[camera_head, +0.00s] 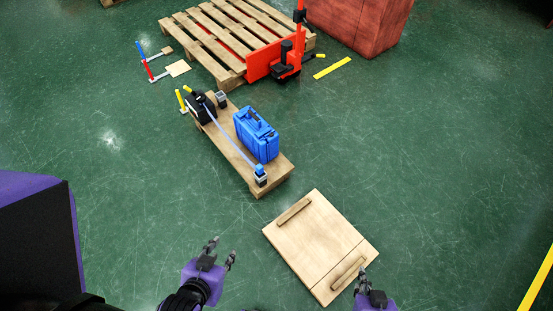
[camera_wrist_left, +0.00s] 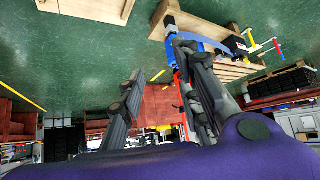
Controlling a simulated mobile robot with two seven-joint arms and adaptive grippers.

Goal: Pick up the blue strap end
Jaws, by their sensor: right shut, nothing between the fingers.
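The blue strap (camera_head: 230,142) runs from a black reel (camera_head: 201,107) to the near end of a low wooden platform. Its blue end (camera_head: 260,170) sits by a small dark and grey block there. In the left wrist view the strap (camera_wrist_left: 205,42) shows beyond the fingers, and a blue part (camera_wrist_left: 171,48) shows beside one fingertip. My left gripper (camera_head: 221,250) is open and empty, on the near side of the platform and apart from the strap end. My right gripper (camera_head: 363,275) is shut and empty at the lower right.
A blue case (camera_head: 257,134) stands on the wooden platform (camera_head: 272,184) beside the strap. A wooden board with two handles (camera_head: 318,245) lies on the floor between platform and right gripper. A pallet (camera_head: 215,42) and red pallet jack (camera_head: 277,58) stand behind.

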